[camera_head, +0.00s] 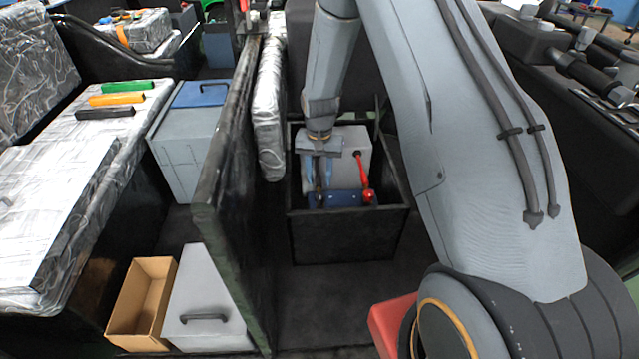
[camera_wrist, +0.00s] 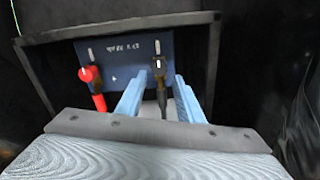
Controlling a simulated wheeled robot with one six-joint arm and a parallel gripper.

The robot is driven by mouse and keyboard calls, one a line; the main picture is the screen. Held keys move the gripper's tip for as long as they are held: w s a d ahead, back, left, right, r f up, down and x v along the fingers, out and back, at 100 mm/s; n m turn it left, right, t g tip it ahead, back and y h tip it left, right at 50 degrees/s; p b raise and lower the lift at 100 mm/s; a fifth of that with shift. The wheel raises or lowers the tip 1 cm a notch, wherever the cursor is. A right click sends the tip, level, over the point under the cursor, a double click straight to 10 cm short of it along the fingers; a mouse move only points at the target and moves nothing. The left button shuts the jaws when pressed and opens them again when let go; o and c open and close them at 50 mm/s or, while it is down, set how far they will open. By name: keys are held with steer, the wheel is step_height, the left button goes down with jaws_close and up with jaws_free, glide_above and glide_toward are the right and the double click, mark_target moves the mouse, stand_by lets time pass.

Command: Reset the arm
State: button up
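My gripper (camera_head: 319,196) points down into a dark open-topped box in the head view, at the end of my grey arm. In the wrist view my gripper (camera_wrist: 163,78) has its two pale blue fingers spread apart, one on each side of a black handle (camera_wrist: 159,66). There is a visible gap beside the handle, so the fingers do not look closed on it. The handle stands on a blue panel (camera_wrist: 118,62) with white lettering. A red handle (camera_wrist: 88,74) is to its left in the wrist view; it also shows right of my gripper in the head view (camera_head: 363,178).
The dark box (camera_head: 345,235) has raised walls around my gripper. A tall dark partition (camera_head: 225,160) stands to its left. Further left are grey cabinets (camera_head: 185,155), a cardboard box (camera_head: 145,298) and a bench with green (camera_head: 128,86), orange (camera_head: 116,99) and black bars (camera_head: 105,113).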

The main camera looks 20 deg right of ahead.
stand_by(0.4)
steer(key=s+r+n, duration=0.2)
steer(key=s+r, duration=1)
steer(key=r, duration=0.3)
steer(key=s+r+n, duration=0.1)
steer(key=s+r, duration=0.2)
steer(key=s, duration=0.5)
steer(key=s+r+n, duration=0.2)
steer(key=s+r, duration=0.2)
steer(key=s, duration=0.4)
steer(key=shift+p, duration=0.45)
steer(key=shift+s, duration=0.1)
